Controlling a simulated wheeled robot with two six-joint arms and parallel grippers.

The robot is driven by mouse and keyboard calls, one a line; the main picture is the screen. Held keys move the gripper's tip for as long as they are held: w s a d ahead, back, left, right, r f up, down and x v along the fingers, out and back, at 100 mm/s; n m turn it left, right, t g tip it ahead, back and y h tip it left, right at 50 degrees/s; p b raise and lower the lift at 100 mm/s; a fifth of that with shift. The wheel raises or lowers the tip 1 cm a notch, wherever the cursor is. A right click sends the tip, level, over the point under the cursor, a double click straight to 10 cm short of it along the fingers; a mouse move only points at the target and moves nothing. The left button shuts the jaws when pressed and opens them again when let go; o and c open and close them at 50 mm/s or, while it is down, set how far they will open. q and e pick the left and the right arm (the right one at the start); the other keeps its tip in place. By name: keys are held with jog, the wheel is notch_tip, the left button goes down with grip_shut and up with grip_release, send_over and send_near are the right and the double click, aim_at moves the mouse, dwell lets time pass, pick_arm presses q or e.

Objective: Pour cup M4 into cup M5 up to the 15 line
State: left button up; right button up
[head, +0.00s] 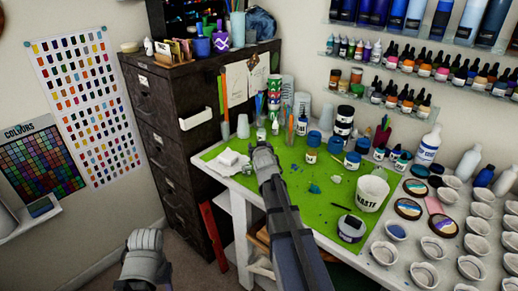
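No cup in view shows a readable M4 or M5 label, and no 15 line can be made out. A pale translucent cup (243,126) stands upright at the back left of the green mat. Another pale cup (326,117) stands farther right by the wall. My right gripper (263,152) reaches over the mat's left part, near a white block; I see no cup in it. My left gripper (146,240) is low at the left, off the table, with nothing visible in it. The finger gap of both is not clear.
The green mat (315,205) carries jars, bottles and a white WASTE tub (372,192). Several small pale cups (433,247) fill the table's right side. A dark drawer cabinet (165,150) stands at the left. Shelves of bottles (400,65) hang behind.

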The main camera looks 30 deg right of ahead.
dwell(0.3)
jog(key=m, duration=0.1)
jog(key=t+b, duration=0.1)
jog(key=m, duration=0.1)
jog(key=shift+s+d+r+m+t+y, duration=0.2)
jog(key=shift+d+r+m+t+y, duration=0.1)
jog(key=shift+r+y, duration=0.1)
jog(key=shift+s+d+m+t+b, duration=0.2)
jog(key=shift+m+t+b, duration=0.2)
jog(key=shift+m+b, duration=0.5)
jog(key=shift+s+d+m+t+y+b, duration=0.15)
jog(key=shift+m+t+y+b, duration=0.15)
jog(key=shift+m+t+b, duration=0.7)
jog(key=shift+r+m, duration=0.15)
jog(key=shift+m, duration=0.25)
jog(key=shift+s+d+f+m+t+b, duration=0.15)
jog(key=shift+m+t+b, duration=0.25)
jog(key=shift+m+b, duration=1)
dwell(1.5)
